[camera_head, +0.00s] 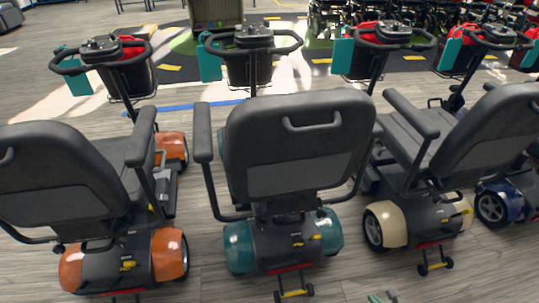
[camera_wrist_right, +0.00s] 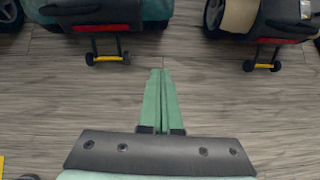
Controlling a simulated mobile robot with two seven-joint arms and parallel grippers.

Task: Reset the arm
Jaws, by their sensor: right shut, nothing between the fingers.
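My right gripper (camera_wrist_right: 161,80) shows in the right wrist view with its two green fingers together, shut and empty, above the wood floor. In the head view, the tip of my right gripper (camera_head: 383,297) just shows at the bottom edge, behind the scooters. It touches nothing that I can see. My left gripper is not in view.
An orange scooter (camera_head: 85,270), a teal scooter (camera_head: 240,250), a cream scooter (camera_head: 384,225) and a blue scooter (camera_head: 490,205) stand in a row, backs toward me. Bare floor (camera_wrist_right: 240,115) lies behind them.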

